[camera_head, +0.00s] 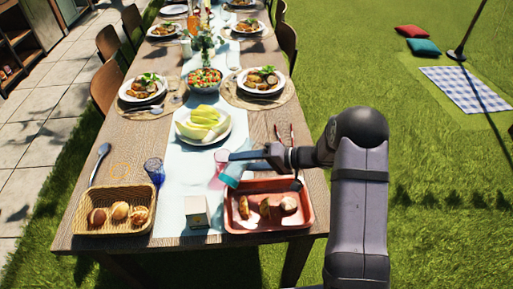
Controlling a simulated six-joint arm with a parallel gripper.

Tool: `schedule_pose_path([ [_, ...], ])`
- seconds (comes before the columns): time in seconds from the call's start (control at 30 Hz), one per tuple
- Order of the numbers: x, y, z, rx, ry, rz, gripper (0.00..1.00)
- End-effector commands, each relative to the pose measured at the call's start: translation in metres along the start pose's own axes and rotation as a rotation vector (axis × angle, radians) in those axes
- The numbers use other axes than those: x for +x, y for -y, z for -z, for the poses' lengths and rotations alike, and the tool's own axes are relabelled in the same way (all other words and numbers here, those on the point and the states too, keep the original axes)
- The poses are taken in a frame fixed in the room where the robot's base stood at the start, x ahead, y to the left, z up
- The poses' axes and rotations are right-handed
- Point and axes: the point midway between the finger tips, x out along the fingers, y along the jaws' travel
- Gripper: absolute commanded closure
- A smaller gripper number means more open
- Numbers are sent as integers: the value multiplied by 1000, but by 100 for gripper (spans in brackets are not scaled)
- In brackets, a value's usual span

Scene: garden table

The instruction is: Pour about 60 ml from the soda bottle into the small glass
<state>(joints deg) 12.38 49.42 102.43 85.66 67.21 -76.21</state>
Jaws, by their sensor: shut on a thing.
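My gripper (236,157) reaches in from the right over the front of the table, with its jaws pointing left. It is shut on a small teal object (232,175), which shows just below the fingers and looks tilted. This may be the soda bottle, but its shape is partly hidden by the gripper. A pink, see-through glass (220,157) shows right beside it, partly covered. I cannot tell whether the two touch or whether liquid is flowing. A blue glass (154,171) stands apart to the left, by the bread basket.
A bread basket (83,196) is at front left. A small pale box (196,213) stands left of a red tray (262,230) holding food. A plate of pale green food (203,124) and a salad bowl (205,80) lie behind. Tongs (292,135) are near the right edge.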

Motion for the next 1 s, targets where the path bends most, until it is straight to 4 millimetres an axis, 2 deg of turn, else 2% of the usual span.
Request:
schedule_pose_path([
  [0.43, 0, 1, 2, -65, -19, -24, 87],
  [1.0, -1, 2, 2, -64, -20, -24, 87],
])
